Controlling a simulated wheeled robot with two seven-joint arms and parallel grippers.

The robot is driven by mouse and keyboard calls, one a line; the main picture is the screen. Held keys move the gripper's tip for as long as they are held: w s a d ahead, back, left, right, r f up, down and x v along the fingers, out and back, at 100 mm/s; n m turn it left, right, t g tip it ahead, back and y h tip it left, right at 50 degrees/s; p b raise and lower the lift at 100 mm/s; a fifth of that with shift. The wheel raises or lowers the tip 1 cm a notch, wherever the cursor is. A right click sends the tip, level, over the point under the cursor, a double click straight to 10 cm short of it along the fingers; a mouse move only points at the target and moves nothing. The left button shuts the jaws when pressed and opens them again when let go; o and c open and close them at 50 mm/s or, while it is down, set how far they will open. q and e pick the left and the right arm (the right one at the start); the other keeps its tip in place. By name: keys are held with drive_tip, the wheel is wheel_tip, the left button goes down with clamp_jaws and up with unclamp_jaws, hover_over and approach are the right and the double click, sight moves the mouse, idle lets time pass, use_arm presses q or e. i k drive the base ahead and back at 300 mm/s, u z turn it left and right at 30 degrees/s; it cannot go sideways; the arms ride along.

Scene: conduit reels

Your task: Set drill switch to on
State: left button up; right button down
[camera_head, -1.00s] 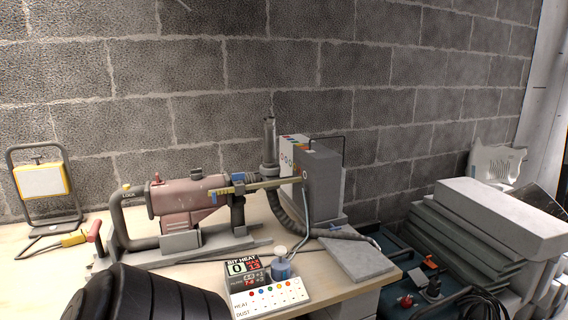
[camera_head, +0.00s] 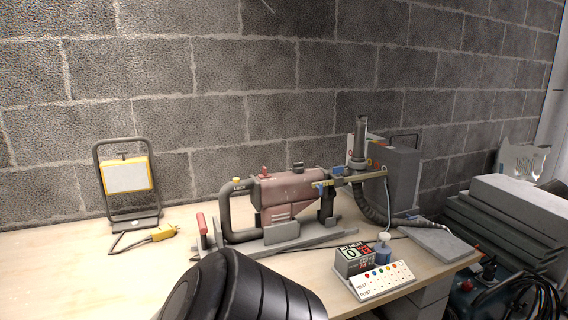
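The drill (camera_head: 290,193) has a dull red body and a grey loop handle (camera_head: 228,212). It lies level on a grey stand (camera_head: 285,236) on the wooden bench, its front pointing right. A small red knob (camera_head: 264,171) stands on top of its body. A yellow piece (camera_head: 238,181) with a "LOCK" label sits on the handle. I cannot tell for sure which part is the drill switch or how it is set. A black, rounded arm part of mine covers the bottom centre. Neither gripper shows.
A "BIT HEAT" display box (camera_head: 354,259) and a panel with coloured dots (camera_head: 383,281) stand right of the drill. A grey box (camera_head: 395,170) with a hose stands behind. A yellow work lamp (camera_head: 127,175) stands left. The bench (camera_head: 60,270) is clear at front left.

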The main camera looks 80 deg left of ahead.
sight(264, 174)
drive_tip(key=k, duration=0.15)
drive_tip(key=u, duration=1.5)
